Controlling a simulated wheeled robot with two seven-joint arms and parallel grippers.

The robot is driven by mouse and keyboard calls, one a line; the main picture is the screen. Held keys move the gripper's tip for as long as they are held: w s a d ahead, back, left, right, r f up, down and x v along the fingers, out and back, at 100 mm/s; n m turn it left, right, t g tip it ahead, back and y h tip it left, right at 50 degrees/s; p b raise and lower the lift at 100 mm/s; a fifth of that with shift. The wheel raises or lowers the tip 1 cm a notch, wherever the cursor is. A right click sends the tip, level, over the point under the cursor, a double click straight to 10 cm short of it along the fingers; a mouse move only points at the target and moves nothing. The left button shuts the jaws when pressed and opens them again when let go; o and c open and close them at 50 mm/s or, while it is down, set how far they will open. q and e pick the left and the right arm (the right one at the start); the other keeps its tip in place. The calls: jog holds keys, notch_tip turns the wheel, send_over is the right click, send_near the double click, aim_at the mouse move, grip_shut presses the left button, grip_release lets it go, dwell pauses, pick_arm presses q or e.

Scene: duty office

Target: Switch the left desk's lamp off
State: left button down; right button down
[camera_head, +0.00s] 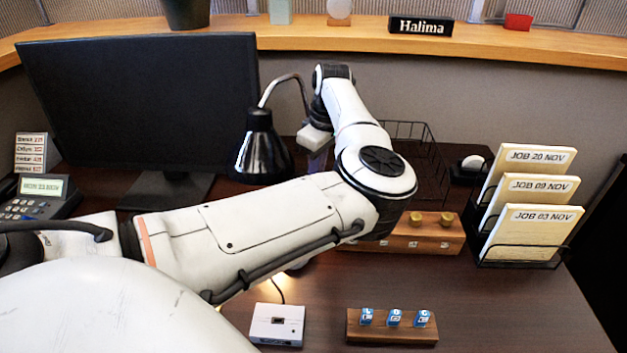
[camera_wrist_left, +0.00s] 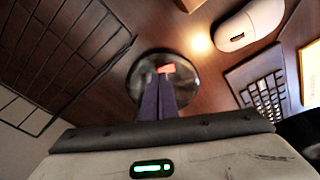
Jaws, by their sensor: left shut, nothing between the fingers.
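The desk lamp has a black shade (camera_head: 262,150) on a bent chrome neck, in front of the monitor in the head view. Its round dark base (camera_wrist_left: 190,92) shows in the left wrist view, with a small red-orange switch (camera_wrist_left: 168,69) on it. My left gripper (camera_head: 318,165) points down just right of the shade. In the left wrist view its dark fingers (camera_wrist_left: 158,80) are together and empty, their tips right beside the switch; I cannot tell if they touch it. A warm bright spot lies on the desk near the base. My arm hides the base in the head view. My right gripper is out of view.
A monitor (camera_head: 140,100) stands behind the lamp. A wire basket (camera_head: 425,150) and a file rack (camera_head: 520,250) are to the right. A white box (camera_head: 277,324) and a wooden block (camera_head: 392,333) stand in front.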

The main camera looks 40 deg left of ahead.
pick_arm(q)
jog(key=shift+f+b, duration=0.4)
jog(key=shift+f, duration=0.35)
dwell(0.8)
jog(key=shift+r, duration=0.15)
notch_tip(320, 180, up, 7)
jog(key=p, duration=0.5)
dwell(0.4)
notch_tip(320, 180, down, 8)
jog(key=b, duration=0.5)
jog(key=shift+r, duration=0.5)
